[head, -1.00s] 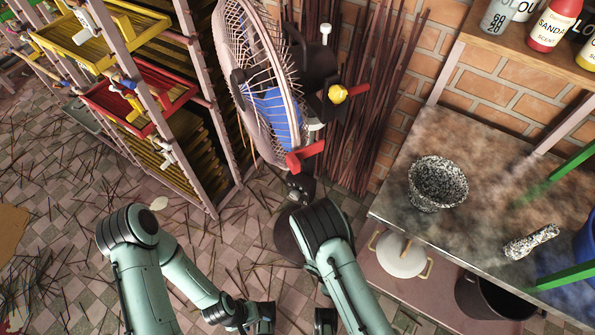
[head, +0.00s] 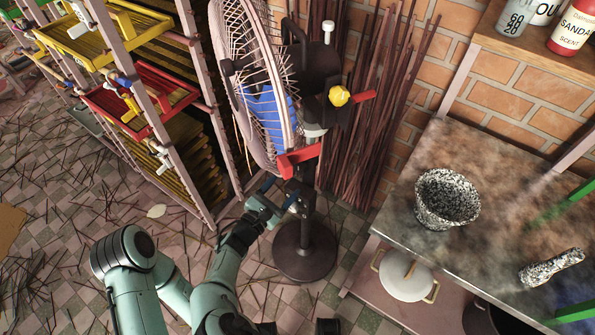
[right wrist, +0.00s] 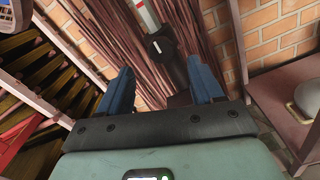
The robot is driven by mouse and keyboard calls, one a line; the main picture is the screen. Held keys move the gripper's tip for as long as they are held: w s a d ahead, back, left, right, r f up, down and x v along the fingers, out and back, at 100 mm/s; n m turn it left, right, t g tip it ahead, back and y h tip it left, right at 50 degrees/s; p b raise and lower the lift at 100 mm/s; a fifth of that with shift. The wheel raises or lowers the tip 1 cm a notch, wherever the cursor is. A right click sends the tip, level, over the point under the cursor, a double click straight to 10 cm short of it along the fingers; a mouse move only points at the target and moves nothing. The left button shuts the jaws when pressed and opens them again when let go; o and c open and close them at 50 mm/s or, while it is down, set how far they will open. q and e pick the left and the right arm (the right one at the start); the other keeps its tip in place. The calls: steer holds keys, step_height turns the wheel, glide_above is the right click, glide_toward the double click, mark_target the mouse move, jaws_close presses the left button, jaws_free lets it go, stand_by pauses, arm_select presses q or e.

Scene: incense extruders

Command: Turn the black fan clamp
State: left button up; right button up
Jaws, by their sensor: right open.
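The fan (head: 262,90) stands on a pole with a round dark base (head: 305,250) in front of the brick wall. The black clamp (head: 297,190) sits on the pole below the fan's red part (head: 299,157). In the right wrist view the clamp (right wrist: 160,47) appears as a dark round piece on the pale pole, ahead of and between my blue fingertips. My right gripper (head: 275,202) is open and empty, just left of the pole; the head view does not clearly show whether it touches. I cannot make out my left gripper.
A wooden rack with yellow and red trays (head: 140,105) stands left of the fan. Bundled brown sticks (head: 375,110) lean behind it. A worktop (head: 415,165) with a speckled mortar (head: 447,198) is at right, with a white pot (head: 405,275) below. Sticks litter the floor.

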mark_target(299, 170)
steer(key=x, duration=0.7)
steer(key=shift+w+d+b, duration=0.15)
steer(key=shift+w+b, duration=0.05)
steer(key=shift+b, duration=0.1)
steer(key=c, duration=1.1)
